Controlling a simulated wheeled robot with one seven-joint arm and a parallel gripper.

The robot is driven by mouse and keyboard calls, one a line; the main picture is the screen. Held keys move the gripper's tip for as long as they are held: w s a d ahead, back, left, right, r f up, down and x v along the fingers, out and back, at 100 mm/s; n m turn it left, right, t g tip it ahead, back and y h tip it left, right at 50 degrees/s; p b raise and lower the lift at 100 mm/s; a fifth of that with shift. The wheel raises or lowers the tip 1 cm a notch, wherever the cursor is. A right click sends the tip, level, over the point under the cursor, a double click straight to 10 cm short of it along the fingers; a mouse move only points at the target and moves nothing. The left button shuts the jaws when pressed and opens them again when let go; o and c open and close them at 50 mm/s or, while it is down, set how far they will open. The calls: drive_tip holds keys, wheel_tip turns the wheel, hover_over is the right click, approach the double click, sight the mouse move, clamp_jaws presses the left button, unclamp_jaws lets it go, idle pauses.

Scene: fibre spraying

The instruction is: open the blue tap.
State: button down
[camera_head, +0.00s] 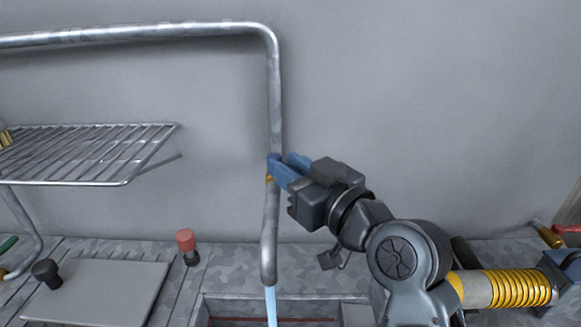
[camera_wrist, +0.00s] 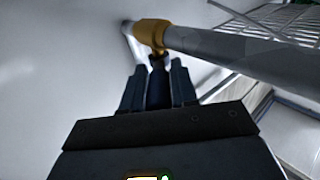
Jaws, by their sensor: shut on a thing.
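My gripper (camera_head: 286,163) reaches in from the right to the vertical metal pipe (camera_head: 274,110). Its two fingers, also in the wrist view (camera_wrist: 157,72), are shut on the dark blue tap handle (camera_wrist: 158,86). The handle juts from a brass collar (camera_wrist: 152,33) around the pipe. In the head view a little of the brass (camera_head: 268,179) shows beside the fingers, and the handle is mostly hidden by them. A pale blue stream of water (camera_head: 271,305) runs down from the pipe's lower end.
A wire rack (camera_head: 85,150) is on the left wall. A red-topped knob (camera_head: 186,242) and a black knob (camera_head: 46,272) stand by a grey board (camera_head: 95,292). A sink basin (camera_head: 280,300) lies below the pipe. A red-handled valve (camera_head: 566,229) is far right.

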drive_tip(key=c, duration=1)
unclamp_jaws()
drive_tip(key=shift+o, duration=0.2)
drive_tip(key=b+v, duration=0.1)
drive_tip(key=v, duration=0.6)
drive_tip(key=shift+s+d+b, duration=0.25)
drive_tip(key=shift+s+b, duration=0.05)
drive_tip(key=shift+b, duration=0.05)
drive_tip(key=shift+c, duration=0.2)
